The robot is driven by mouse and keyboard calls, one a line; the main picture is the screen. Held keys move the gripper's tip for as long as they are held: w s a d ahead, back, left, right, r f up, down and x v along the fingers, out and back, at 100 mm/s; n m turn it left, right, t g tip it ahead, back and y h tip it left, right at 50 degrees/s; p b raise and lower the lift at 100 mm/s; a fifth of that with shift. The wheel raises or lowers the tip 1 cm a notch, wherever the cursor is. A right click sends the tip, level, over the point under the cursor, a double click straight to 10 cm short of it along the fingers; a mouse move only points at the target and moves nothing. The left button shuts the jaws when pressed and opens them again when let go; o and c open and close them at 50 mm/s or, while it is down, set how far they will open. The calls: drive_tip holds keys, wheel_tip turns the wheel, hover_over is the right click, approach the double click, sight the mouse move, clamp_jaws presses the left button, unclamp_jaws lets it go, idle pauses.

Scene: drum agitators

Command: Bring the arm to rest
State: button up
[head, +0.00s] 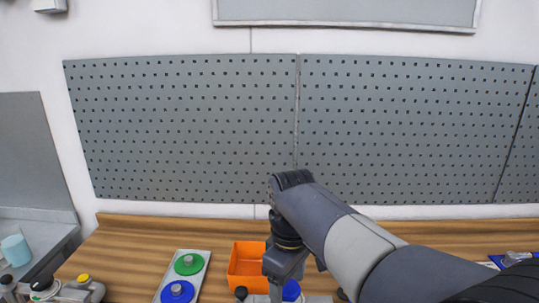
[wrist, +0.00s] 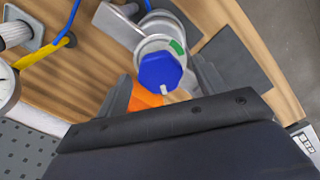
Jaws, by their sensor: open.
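My arm reaches in from the lower right in the head view, and its wrist bends down over the wooden bench (head: 130,240). My gripper (head: 278,284) hangs over the bench just right of the orange bin (head: 247,262); its fingertips are hard to make out there. In the wrist view my gripper (wrist: 162,84) is open, with its dark fingers apart and nothing visibly held. A blue knob (wrist: 160,70) on a pale round fitting shows between and beyond the fingers. I cannot tell the gap to it. A blue part (head: 291,290) also shows beside the gripper in the head view.
A plate (head: 203,262) with a green disc (head: 189,263) and a blue disc (head: 177,292) lies left of the bin. Metal fittings (head: 75,291) stand at lower left. A pegboard wall (head: 180,130) rises behind. A gauge (wrist: 8,88) and blue hose (wrist: 71,18) show in the wrist view.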

drive_tip(key=m+b, duration=0.2)
drive_tip(key=m, duration=0.2)
drive_tip(key=shift+f, duration=0.1)
wheel_tip(320, 180, up, 10)
drive_tip(key=shift+r+p, duration=0.25)
drive_tip(key=shift+p, duration=0.05)
drive_tip(key=shift+f+m, duration=0.1)
drive_tip(key=shift+m, duration=0.2)
